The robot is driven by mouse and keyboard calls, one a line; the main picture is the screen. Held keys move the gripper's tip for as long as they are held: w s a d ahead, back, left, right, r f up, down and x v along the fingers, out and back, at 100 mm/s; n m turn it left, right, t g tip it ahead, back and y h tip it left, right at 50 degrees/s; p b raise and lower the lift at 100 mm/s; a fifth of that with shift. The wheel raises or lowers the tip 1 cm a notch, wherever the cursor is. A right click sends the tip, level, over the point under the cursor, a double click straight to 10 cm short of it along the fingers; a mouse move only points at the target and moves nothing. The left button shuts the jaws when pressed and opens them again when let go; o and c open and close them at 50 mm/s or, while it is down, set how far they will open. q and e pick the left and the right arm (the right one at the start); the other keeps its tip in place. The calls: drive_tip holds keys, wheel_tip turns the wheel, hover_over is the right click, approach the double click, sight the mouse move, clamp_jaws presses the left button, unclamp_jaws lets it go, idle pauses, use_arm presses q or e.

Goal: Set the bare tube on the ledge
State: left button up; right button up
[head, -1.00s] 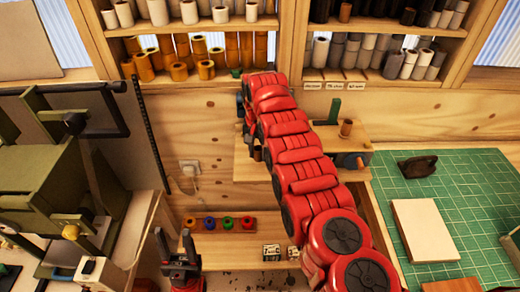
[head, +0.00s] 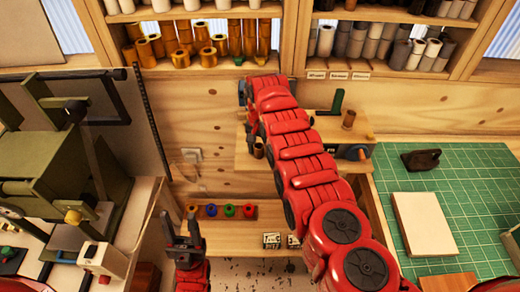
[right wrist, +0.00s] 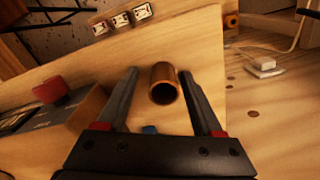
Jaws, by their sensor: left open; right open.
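A brown bare tube (right wrist: 163,82) shows in the right wrist view, its open end towards the camera. It is between the spread fingers of my right gripper (right wrist: 166,100), with gaps on both sides. In the head view a small brown tube (head: 258,150) shows beside my red right arm, above the left end of a wooden ledge-like board (head: 243,165). My arm hides most of the right gripper there. Another brown tube (head: 348,119) stands farther right on that board. My left gripper (head: 181,226) is open and empty at the lower left.
A lower shelf holds a row of coloured pieces (head: 230,211) and small labelled blocks (head: 271,240). A green mat (head: 470,210) lies right; an olive machine (head: 50,185) stands left.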

drive_tip(key=shift+a+r+p, duration=0.15)
drive_tip(key=shift+r+p, duration=0.15)
drive_tip(key=shift+r+b, duration=0.1)
drive_tip(key=shift+b, duration=0.2)
drive_tip(key=shift+w+r, duration=0.1)
drive_tip(key=shift+r, duration=0.3)
wheel_tip(320, 180, up, 11)
drive_tip(key=b, duration=0.2)
drive_tip(key=shift+f, duration=0.1)
